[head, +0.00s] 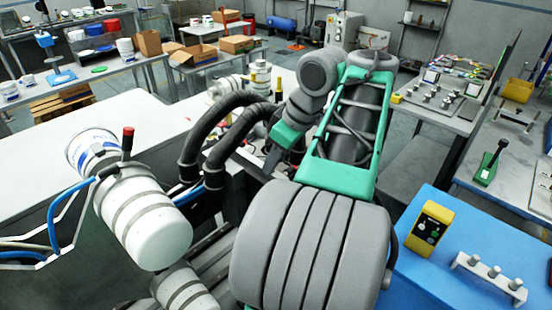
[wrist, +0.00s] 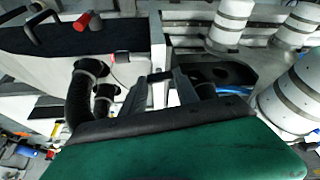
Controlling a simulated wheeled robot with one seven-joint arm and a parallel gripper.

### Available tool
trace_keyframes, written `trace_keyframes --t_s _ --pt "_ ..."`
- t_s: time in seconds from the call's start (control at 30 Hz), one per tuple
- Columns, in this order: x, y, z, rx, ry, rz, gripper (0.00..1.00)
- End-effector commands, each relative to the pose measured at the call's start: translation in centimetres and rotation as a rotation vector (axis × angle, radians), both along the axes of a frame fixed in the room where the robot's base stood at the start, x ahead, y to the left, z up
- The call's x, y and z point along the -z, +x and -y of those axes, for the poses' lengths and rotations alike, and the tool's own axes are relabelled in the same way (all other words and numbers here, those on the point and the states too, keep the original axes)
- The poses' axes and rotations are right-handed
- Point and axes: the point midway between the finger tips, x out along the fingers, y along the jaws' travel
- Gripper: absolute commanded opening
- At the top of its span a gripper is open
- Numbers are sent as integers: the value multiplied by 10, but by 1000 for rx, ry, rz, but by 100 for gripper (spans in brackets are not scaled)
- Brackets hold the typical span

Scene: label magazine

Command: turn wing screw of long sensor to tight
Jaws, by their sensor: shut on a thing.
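My gripper (wrist: 168,77) shows in the wrist view, its dark fingers reaching up from the green wrist housing. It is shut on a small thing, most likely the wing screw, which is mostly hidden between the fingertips. The fingertips are beside the lower end of a pale upright plate (wrist: 158,50). I cannot make out the long sensor clearly.
White banded containers (wrist: 232,22) stand close by at the upper right of the wrist view. A red-tipped lever (head: 128,142) stands at the left of the head view. Black hoses (head: 205,140) curve beside my arm. A blue surface (head: 440,285) holds a yellow control box (head: 430,229) at right.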

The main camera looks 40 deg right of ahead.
Motion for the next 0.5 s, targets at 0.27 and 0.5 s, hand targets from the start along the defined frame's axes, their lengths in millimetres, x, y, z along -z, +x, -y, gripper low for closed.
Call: trace_keyframes --t_s 0.27,0.5 --pt "0 0 -1 94 -2 2 0" --pt "0 0 -1 93 -2 1 50"
